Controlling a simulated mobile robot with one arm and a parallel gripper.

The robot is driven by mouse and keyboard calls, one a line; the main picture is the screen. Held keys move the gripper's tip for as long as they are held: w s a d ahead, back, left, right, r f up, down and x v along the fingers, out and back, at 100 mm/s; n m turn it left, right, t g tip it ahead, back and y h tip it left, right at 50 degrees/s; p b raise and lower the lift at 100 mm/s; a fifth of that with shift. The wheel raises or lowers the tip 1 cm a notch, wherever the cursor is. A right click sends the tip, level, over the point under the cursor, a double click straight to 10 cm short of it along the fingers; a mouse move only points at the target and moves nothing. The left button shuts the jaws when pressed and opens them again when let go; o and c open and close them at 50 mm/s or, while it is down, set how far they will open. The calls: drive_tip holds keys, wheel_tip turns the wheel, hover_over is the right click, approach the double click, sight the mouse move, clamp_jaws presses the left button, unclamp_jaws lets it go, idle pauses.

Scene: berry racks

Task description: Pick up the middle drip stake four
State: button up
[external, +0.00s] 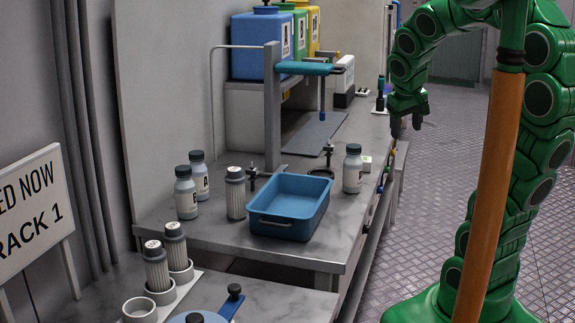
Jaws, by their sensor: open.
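My gripper (406,126) is open at the end of my green arm, pointing down by the front edge of the far part of the bench. Nothing shows between its fingers. Small coloured pieces (386,176) sit along the bench's front edge, below my gripper and apart from it. They are too small to tell whether they are drip stakes, or which is the middle one. I cannot make out a drip stake for certain anywhere in this view.
A blue tray (290,221) stands on the grey bench (205,233), with white bottles (353,168) and a ribbed filter (236,194) around it. Blue, green and yellow tanks (257,47) stand on a shelf behind. The aisle floor (437,165) beside the bench is clear.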

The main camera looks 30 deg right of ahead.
drive_tip(key=w+r+t, duration=0.2)
drive_tip(key=w+t, duration=0.1)
drive_tip(key=w, duration=0.9)
drive_tip(key=n+t+y, duration=0.4)
drive_tip(key=n+y, duration=0.4)
drive_tip(key=y, duration=0.2)
hover_over(257, 170)
drive_tip(key=s+d, duration=0.3)
drive_tip(key=s, duration=0.2)
wheel_tip(257, 170, down, 4)
drive_tip(key=f, duration=1.9)
drive_tip(key=shift+w+d, duration=0.2)
drive_tip(key=shift+d, duration=0.05)
drive_tip(key=shift+x, duration=1.25)
drive_tip(key=shift+w+a+f, duration=0.25)
drive_tip(key=shift+w+a, duration=1.05)
drive_tip(key=shift+w, duration=0.05)
drive_tip(key=shift+x, duration=0.95)
